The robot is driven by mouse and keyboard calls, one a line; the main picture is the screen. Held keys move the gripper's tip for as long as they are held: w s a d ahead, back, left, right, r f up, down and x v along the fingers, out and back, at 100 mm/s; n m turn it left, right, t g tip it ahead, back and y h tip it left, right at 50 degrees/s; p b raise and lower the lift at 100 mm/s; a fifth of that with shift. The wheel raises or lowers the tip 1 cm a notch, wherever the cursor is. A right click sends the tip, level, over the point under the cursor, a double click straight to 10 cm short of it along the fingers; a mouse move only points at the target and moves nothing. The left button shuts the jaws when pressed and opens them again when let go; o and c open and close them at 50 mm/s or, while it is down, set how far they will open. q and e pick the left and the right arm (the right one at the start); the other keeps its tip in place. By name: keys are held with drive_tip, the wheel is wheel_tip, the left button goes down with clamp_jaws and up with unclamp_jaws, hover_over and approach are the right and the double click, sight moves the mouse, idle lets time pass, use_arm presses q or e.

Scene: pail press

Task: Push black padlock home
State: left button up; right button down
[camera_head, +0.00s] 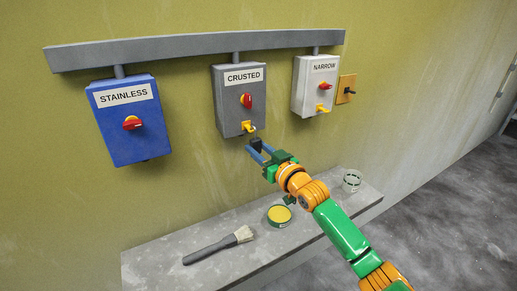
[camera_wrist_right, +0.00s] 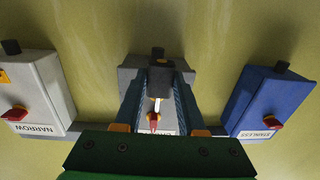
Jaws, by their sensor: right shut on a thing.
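The black padlock (camera_head: 256,144) is held between the blue-grey fingers of my right gripper (camera_head: 259,151), just below the grey CRUSTED box (camera_head: 239,100). The padlock also shows in the right wrist view (camera_wrist_right: 160,79), between the two fingers, with a pale metal part beside it. The box carries a red switch handle (camera_head: 246,100) and a yellow hasp tab (camera_head: 248,127) at its lower edge. The padlock is close to this tab; I cannot tell whether its shackle passes through it. My left gripper is not in view.
The blue STAINLESS box (camera_head: 132,139) hangs at left, the white NARROW box (camera_head: 307,84) at right, beside an orange plate (camera_head: 345,84). The grey shelf (camera_head: 155,262) below holds a brush (camera_head: 218,245), a yellow-topped tin (camera_head: 279,214) and a clear jar (camera_head: 352,180).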

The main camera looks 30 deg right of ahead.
drive_tip(key=shift+f, duration=0.4)
drive_tip(key=shift+c, duration=2.1)
unclamp_jaws()
drive_tip(key=shift+c, duration=0.4)
drive_tip(key=shift+s+r, duration=0.1)
drive_tip(key=shift+s, duration=0.1)
drive_tip(key=s+p, duration=0.3)
drive_tip(key=s, duration=0.1)
drive_tip(key=shift+s+d+r, duration=0.15)
drive_tip(key=s, duration=0.4)
drive_tip(key=shift+s+d+f, duration=0.15)
drive_tip(key=shift+s+f, duration=0.05)
